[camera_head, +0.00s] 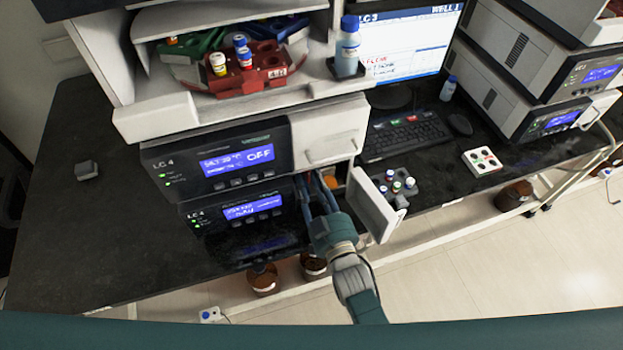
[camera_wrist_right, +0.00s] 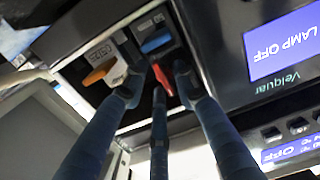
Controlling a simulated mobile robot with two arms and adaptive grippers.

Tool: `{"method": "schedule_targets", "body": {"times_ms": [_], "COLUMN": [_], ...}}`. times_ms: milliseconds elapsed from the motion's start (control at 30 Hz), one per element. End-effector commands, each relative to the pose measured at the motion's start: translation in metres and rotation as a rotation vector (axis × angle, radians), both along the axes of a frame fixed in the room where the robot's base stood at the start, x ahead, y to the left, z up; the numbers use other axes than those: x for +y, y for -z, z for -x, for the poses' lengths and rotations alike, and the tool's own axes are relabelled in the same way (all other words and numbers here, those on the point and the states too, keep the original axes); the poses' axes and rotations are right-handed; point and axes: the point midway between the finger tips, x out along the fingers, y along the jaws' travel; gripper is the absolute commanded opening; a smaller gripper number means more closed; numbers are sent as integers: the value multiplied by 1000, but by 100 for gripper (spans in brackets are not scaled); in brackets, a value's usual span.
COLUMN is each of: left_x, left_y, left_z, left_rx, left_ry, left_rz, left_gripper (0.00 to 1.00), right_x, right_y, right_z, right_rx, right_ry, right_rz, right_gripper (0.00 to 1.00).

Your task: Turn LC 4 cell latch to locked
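The LC 4 stack (camera_head: 215,165) stands at the left of the bench, its lower module's small white door (camera_head: 372,207) swung open. My right gripper (camera_head: 316,183) reaches into the opened bay. In the right wrist view its three dark fingers (camera_wrist_right: 157,86) are spread. Between them is a small red lever (camera_wrist_right: 161,79); I cannot tell whether a finger touches it. A blue piece (camera_wrist_right: 156,41) and an orange tab on a white block (camera_wrist_right: 97,73) sit beside it. Which piece is the cell latch, and its setting, is unclear. My left gripper is out of view.
A vial holder (camera_head: 397,190) is right of the open door. A keyboard (camera_head: 400,137) and a monitor (camera_head: 415,45) stand behind. Brown bottles (camera_head: 263,280) are below the bench edge. The black bench (camera_head: 90,230) left of the stack is mostly clear.

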Motion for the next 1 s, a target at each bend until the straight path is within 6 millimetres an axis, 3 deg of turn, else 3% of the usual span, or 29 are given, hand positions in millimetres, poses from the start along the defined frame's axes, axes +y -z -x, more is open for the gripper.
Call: {"method": "schedule_targets", "body": {"times_ms": [367,800,1000], "left_x": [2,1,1], "left_y": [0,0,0], "left_z": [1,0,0], "left_rx": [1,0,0], "left_ry": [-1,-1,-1], "left_rz": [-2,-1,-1], "left_gripper": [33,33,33], "right_x": [-2,-28,-36], "right_y": [-2,0,-1], "right_z": [5,86,109], "right_rx": [-3,0,-1], "right_ry": [0,0,0], "right_rz": [-2,0,0], "right_gripper": [32,32,32]}}
